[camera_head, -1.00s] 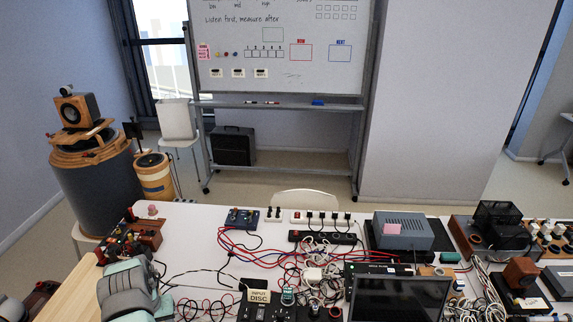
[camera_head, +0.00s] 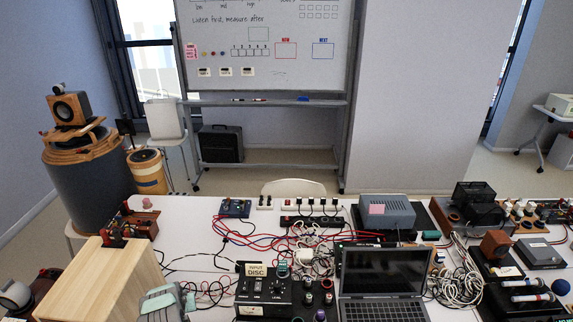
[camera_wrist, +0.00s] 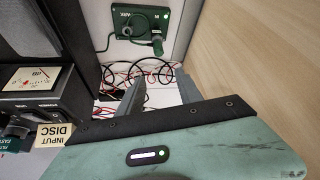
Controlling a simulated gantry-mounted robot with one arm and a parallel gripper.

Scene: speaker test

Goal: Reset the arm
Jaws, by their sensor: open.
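My gripper (camera_wrist: 160,80) shows in the wrist view as two dark grey fingers held apart with nothing between them. Its green housing with a small white light bar fills the bottom of that view. In the head view, part of my pale green arm (camera_head: 163,303) shows at the bottom edge, right of a light wooden box (camera_head: 115,275); the fingers cannot be made out there.
A black control box (camera_head: 262,297) labelled INPUT DISC and an open laptop (camera_head: 382,283) stand to the right of my arm. The INPUT DISC label (camera_wrist: 53,134) is close at left in the wrist view. Tangled cables (camera_head: 305,255) and several devices crowd the white table (camera_head: 190,222).

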